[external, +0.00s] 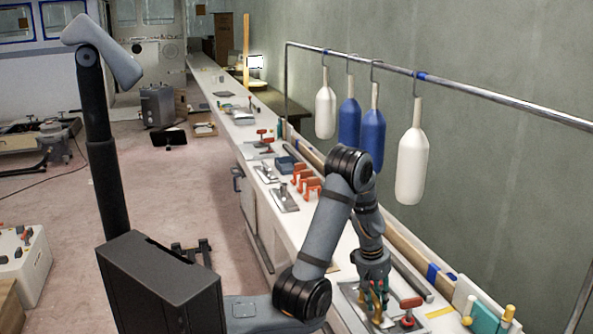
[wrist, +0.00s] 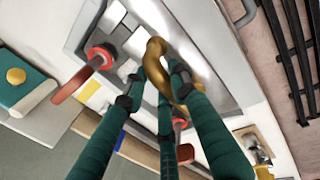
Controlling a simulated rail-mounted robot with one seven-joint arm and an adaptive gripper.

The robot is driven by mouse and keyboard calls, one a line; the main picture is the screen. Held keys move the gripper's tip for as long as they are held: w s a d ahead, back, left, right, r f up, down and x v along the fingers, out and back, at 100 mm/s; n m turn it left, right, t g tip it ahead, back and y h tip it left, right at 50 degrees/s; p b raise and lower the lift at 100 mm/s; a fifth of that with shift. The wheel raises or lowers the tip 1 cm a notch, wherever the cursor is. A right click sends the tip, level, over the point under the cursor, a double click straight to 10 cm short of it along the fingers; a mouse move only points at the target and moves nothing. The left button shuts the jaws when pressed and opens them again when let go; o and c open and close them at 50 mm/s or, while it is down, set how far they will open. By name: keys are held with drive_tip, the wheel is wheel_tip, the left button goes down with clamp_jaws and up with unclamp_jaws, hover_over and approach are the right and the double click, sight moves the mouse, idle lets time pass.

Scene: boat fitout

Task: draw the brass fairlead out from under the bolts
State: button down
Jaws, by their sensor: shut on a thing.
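The brass fairlead (wrist: 155,66) is a curved golden piece in the wrist view, lying over a grey metal plate (wrist: 215,52). My gripper (wrist: 158,82) has three green fingers and is shut on the fairlead, with dark fingertips on both sides of it. In the external view my gripper (external: 374,296) is low over the near end of the bench, and its fingers mostly hide the fairlead. A red-topped bolt (wrist: 101,57) stands left of the fairlead. Another red piece (wrist: 180,125) is partly hidden behind the fingers. I cannot tell whether the fairlead still touches a bolt.
A long white bench (external: 285,212) runs away from me with plates and orange brackets (external: 308,187) on it. White and blue fenders (external: 411,165) hang from a rail above its right side. A teal block with yellow knobs (external: 487,315) stands to the right of my gripper.

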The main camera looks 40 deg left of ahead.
drive_tip(key=shift+s+a+b, duration=0.9)
drive_tip(key=shift+s, duration=0.3)
drive_tip(key=c, duration=1.4)
unclamp_jaws()
drive_tip(key=shift+s, duration=0.1)
drive_tip(key=shift+o, duration=0.3)
drive_tip(key=shift+r, duration=0.15)
wheel_tip(320, 180, up, 12)
drive_tip(key=s+a, duration=0.1)
drive_tip(key=s, duration=0.1)
drive_tip(key=shift+a+f, duration=0.2)
drive_tip(key=shift+a, duration=0.05)
hover_over(365, 317)
wheel_tip(365, 317, down, 12)
drive_tip(key=shift+w+r, duration=0.15)
drive_tip(key=shift+w+d+p, duration=0.4)
drive_tip(key=shift+w, duration=0.2)
